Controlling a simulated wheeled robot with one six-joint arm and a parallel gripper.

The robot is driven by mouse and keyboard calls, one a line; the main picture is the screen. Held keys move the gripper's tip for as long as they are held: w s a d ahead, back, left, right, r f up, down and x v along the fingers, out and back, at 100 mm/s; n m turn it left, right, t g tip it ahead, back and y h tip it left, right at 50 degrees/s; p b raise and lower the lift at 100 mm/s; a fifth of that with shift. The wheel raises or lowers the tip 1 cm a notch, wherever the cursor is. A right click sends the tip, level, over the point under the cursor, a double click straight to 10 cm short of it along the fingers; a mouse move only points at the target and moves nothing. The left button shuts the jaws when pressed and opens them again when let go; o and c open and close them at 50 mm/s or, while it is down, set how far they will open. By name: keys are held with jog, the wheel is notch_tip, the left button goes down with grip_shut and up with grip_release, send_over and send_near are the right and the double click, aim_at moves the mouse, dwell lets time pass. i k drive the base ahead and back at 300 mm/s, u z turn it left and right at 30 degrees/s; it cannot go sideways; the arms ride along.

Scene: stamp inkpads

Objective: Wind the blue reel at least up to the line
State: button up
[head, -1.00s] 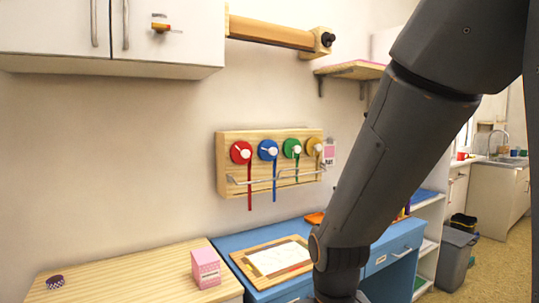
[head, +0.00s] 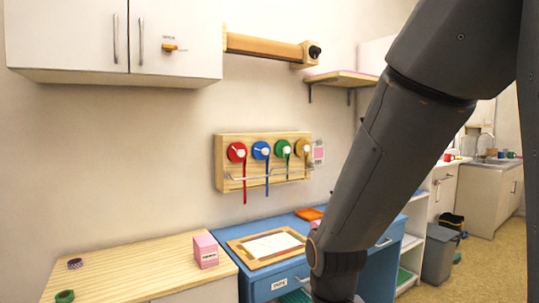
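The blue reel (head: 261,150) is on a wooden wall board (head: 228,143), second from the left, between a red reel (head: 236,152) and a green reel (head: 282,147). It has a pale centre knob. A blue ribbon (head: 267,186) hangs from it to just below the board. The line is too small to make out. My arm comes down across the right side of the head view, in front of the blue desk and well apart from the reel. My gripper is below the bottom edge of the picture, out of view.
A yellow reel (head: 302,147) is at the board's right end. A metal rail (head: 285,172) runs across the board's lower front. Below are a blue desk (head: 235,230) with a framed sheet (head: 268,247) and a wooden counter (head: 130,268) with a pink box (head: 205,250).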

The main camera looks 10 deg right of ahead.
aim_at(261, 150)
jog(key=z, duration=0.8)
jog(key=i, duration=0.6)
jog(key=u, duration=0.85)
